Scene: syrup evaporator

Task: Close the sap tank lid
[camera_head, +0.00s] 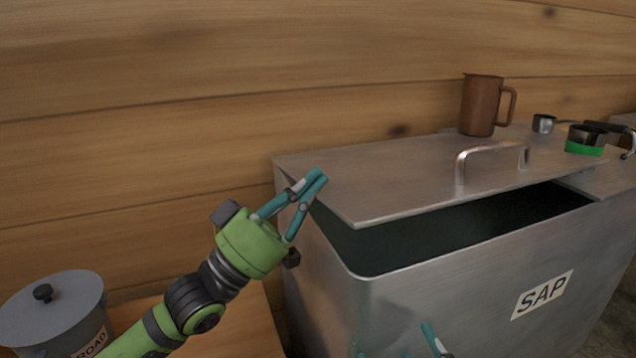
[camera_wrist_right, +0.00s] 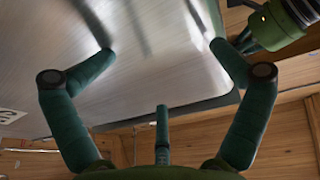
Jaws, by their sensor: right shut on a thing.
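The sap tank (camera_head: 430,305) is a metal box with a SAP label on its front wall. Its flat metal lid (camera_head: 400,185) has an arched handle (camera_head: 488,152) and stands ajar, with a dark gap along the front. My left gripper (camera_head: 321,177) is at the lid's left edge, its teal fingertips together and nothing visible between them; whether it touches the lid is unclear.
A brown mug (camera_head: 481,105) stands behind the handle. A small metal cup (camera_head: 543,123) and a green-banded dark cup (camera_head: 586,139) are farther right. A lidded grey pot (camera_head: 53,315) is at lower left. A wooden wall (camera_head: 180,90) runs behind everything.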

